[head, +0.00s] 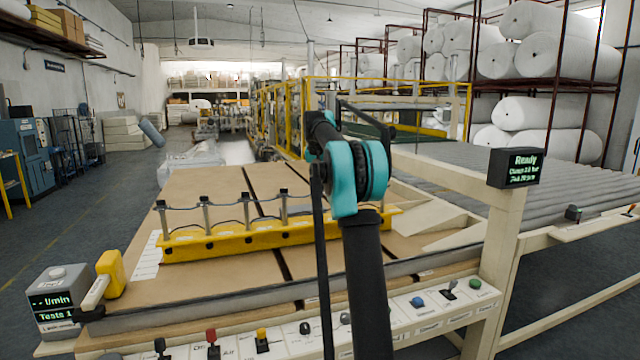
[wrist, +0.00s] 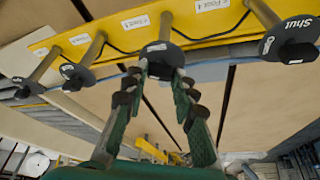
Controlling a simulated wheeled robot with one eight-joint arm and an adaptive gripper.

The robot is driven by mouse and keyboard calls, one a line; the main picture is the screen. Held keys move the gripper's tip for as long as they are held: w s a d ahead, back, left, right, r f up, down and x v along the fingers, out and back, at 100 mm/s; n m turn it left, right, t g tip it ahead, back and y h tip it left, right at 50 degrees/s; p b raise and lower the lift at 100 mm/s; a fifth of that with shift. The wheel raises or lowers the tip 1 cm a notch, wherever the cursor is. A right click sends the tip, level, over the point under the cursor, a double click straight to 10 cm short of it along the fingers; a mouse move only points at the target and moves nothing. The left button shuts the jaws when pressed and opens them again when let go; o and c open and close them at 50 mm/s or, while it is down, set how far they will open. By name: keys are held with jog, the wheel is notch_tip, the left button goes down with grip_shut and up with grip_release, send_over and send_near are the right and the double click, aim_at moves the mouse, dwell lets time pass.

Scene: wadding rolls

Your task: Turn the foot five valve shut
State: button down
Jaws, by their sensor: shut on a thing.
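A yellow beam (head: 240,240) lies across the brown sheets in the head view, with several upright posts topped by dark caps. The wrist view shows the beam (wrist: 120,30) along the top, with small "Foot" labels and round dark valve discs on posts. My gripper (wrist: 166,70) is closed on the knob of the middle valve (wrist: 160,48). One label right of that post seems to read "Foot 4"; I cannot tell surely which foot the held valve is. The valve at the right (wrist: 290,42) shows the word "Shut" and stands clear of my fingers. In the head view my arm hides the gripper.
A panel of coloured knobs and levers (head: 400,312) runs along the front edge. A box with a green display (head: 55,302) and a yellow handled thing (head: 110,273) stand at the left. A "Ready" screen (head: 516,167) stands right, before a roller bed (head: 490,170).

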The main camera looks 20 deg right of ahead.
jog(key=m+g, duration=0.1)
jog(key=m, duration=0.2)
jog(key=m+h, duration=0.1)
jog(key=m, duration=0.2)
jog(key=shift+w+a+m+g+h, duration=0.2)
jog(key=shift+m+g+h, duration=0.1)
jog(key=shift+g, duration=0.1)
jog(key=m+g, duration=0.1)
jog(key=m, duration=0.2)
jog(key=m+g, duration=0.1)
jog(key=m, duration=0.1)
jog(key=shift+w+m+h, duration=0.1)
jog(key=shift+m+h, duration=0.3)
jog(key=c, duration=1.2)
grip_release()
jog(key=shift+a+r, duration=0.2)
jog(key=shift+r, duration=0.2)
jog(key=a, duration=1.2)
jog(key=shift+s+r, duration=0.15)
jog(key=shift+s, duration=0.2)
